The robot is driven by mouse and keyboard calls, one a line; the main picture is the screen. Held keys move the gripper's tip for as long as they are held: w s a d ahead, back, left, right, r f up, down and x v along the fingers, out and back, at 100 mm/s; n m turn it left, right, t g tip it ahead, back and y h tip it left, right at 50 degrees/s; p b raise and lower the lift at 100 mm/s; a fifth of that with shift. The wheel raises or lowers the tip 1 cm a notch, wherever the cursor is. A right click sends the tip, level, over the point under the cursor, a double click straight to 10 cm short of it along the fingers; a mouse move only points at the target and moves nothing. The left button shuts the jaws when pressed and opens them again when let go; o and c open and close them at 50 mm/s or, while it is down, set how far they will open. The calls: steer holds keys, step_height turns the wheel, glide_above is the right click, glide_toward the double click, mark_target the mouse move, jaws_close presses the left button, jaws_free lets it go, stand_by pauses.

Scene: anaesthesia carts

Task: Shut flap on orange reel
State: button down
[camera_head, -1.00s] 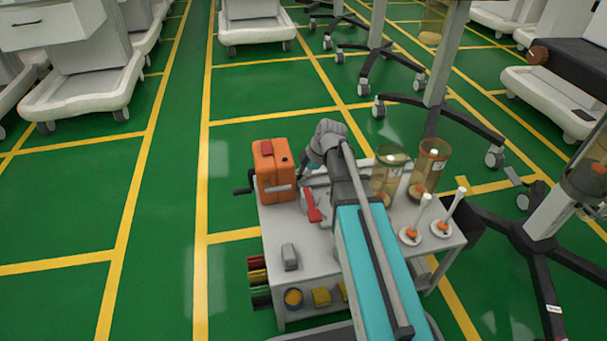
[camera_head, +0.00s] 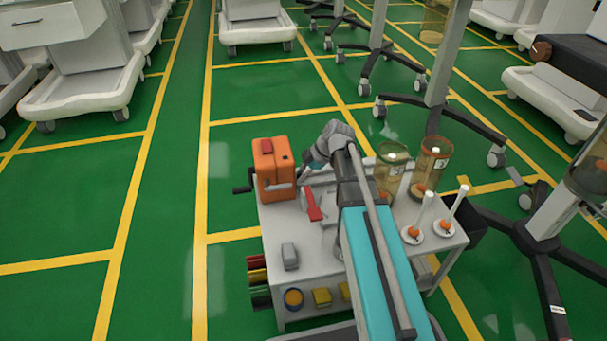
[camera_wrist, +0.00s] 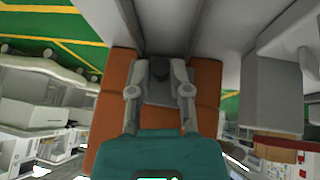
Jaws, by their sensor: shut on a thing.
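The orange reel (camera_head: 268,178) is a boxy orange unit with a red patch on top and a dark crank on its left side. It stands at the far left corner of the grey cart top. My gripper (camera_head: 306,172) is at its right side, small and partly hidden by my arm. In the wrist view, my gripper (camera_wrist: 160,78) has its two fingers around a dark knob (camera_wrist: 160,69) on a grey piece, apparently the flap, with orange reel body (camera_wrist: 207,88) on both sides. How far the flap stands open cannot be told.
On the cart top (camera_head: 272,225) are a red-handled tool (camera_head: 312,205), a grey block (camera_head: 289,256), two amber jars (camera_head: 430,163) and two white rods on round bases (camera_head: 412,233). Wheeled stands (camera_head: 440,115) stand close behind and right.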

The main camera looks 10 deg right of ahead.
steer(key=c, duration=0.6)
jaws_free()
steer(key=shift+o, duration=0.2)
step_height(320, 180, up, 9)
steer(key=p, duration=0.9)
steer(key=shift+r, duration=0.1)
steer(key=shift+r+p, duration=0.25)
steer(key=shift+p, duration=0.1)
